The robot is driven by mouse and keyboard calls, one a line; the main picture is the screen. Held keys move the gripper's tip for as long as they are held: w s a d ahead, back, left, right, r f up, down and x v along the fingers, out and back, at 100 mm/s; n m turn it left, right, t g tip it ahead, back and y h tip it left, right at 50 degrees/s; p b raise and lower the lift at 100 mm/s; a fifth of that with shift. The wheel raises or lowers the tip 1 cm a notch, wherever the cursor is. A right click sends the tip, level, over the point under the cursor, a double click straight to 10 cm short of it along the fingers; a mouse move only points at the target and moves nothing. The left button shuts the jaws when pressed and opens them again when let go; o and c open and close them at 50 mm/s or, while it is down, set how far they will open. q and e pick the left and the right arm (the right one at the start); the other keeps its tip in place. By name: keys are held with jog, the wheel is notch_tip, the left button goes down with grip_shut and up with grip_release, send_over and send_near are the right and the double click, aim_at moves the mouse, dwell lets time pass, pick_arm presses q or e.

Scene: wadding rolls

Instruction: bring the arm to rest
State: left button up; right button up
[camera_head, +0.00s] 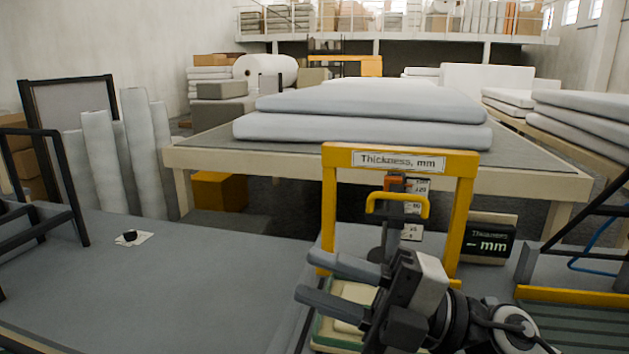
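My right gripper (306,275) is in the lower right of the head view, in front of the yellow thickness gauge frame (465,185). Its two grey fingers point left and stand apart, with nothing seen between them. My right arm comes in from the bottom right. Under the gripper lies a green-edged tray (323,334) with a pale pad (357,292), partly hidden by the gripper. I cannot tell whether the gripper touches the frame or the tray. My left gripper is not in view.
A small black item on a white scrap (134,238) lies on the otherwise bare grey table (190,285) at left. A display marked mm (490,242) stands right of the gauge. Dark frames stand at both sides. Behind, a table holds wadding slabs (360,128); upright rolls (100,150) stand left.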

jog(key=w+d+f+m+t+h, duration=0.1)
jog(key=w+d+m+t+h, duration=0.2)
jog(key=d+m+t+h, duration=0.45)
jog(key=w+d+f+m+t+h, duration=0.1)
jog(key=w+d+m+t+h, duration=0.25)
jog(key=m+t, duration=0.75)
jog(key=d+f+m+g+h, duration=0.5)
jog(key=f+m+h, duration=0.4)
jog(key=f, duration=0.1)
jog(key=s+d+f+m+g+h, duration=0.1)
jog(key=s+d+f+g, duration=0.1)
jog(key=s+f+g, duration=0.3)
jog(key=s+d+f+m+g+h, duration=0.1)
jog(key=s+d+f+m+g, duration=0.15)
jog(key=f, duration=0.55)
jog(key=s+a+f+g+y, duration=0.1)
jog(key=s+f+g, duration=0.25)
jog(key=s, duration=0.35)
jog(key=s+a+f+g, duration=0.1)
jog(key=s+f+g, duration=0.25)
jog(key=s, duration=0.35)
jog(key=w+a+f+n+t+y, duration=0.1)
jog(key=w+a+f+t+y, duration=0.2)
jog(key=w+a+f+t, duration=0.2)
jog(key=shift+w+f+t, duration=0.45)
jog(key=shift+f+t, duration=0.5)
jog(key=shift+t, duration=0.25)
jog(key=shift+a, duration=0.1)
jog(key=shift+c, duration=0.3)
